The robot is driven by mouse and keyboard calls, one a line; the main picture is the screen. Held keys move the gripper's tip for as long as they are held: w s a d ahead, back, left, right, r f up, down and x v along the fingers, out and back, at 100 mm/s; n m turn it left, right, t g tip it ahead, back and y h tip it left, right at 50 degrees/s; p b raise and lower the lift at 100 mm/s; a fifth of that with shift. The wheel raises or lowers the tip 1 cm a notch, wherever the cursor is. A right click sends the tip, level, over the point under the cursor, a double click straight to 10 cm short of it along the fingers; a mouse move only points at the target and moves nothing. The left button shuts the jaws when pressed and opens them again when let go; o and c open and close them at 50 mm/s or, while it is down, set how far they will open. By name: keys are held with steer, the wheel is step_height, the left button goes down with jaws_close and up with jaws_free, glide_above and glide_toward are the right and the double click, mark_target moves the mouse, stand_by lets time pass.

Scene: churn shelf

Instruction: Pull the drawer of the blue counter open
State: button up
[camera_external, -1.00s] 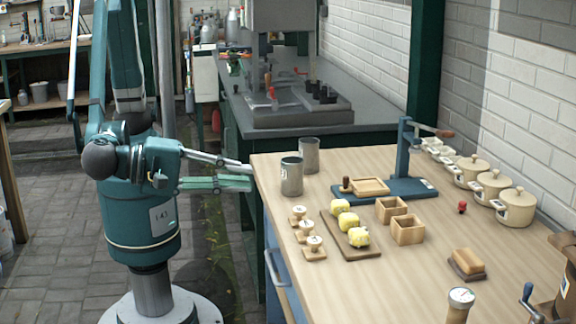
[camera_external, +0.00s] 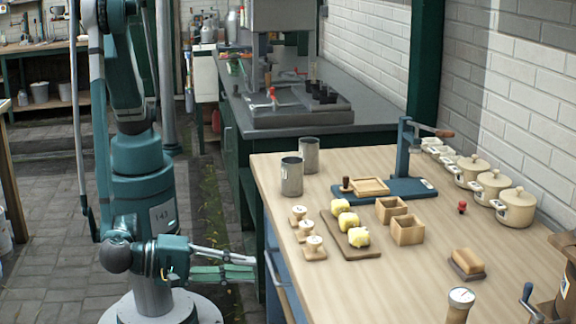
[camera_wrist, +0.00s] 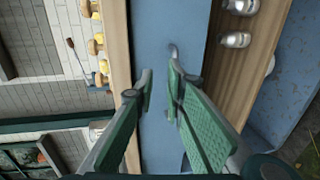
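The blue counter (camera_external: 283,265) has a pale wooden top, and its blue front faces my arm. A grey bar handle (camera_external: 275,268) is on the drawer front, which looks flush with the counter. My gripper (camera_external: 256,267) is level with the handle and just left of it, its fingers spread one above the other. In the wrist view the blue front (camera_wrist: 153,25) fills the middle, and the two green fingers of my gripper (camera_wrist: 160,82) are apart. The handle's end (camera_wrist: 172,50) shows beyond the right finger, which hides the rest. Contact cannot be told.
The wooden counter top (camera_external: 400,275) carries metal cups (camera_external: 291,176), a yellow-topped board (camera_external: 350,240), small boxes and lidded pots. A dark green workbench (camera_external: 232,160) stands behind. In the wrist view, silver jars (camera_wrist: 236,40) sit along a wooden board at the right.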

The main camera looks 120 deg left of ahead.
mark_target(274, 277)
steer(key=shift+f, duration=1.45)
steer(key=shift+a, duration=0.1)
steer(key=shift+b+x, duration=0.75)
steer(key=shift+x, duration=3.1)
jaws_close()
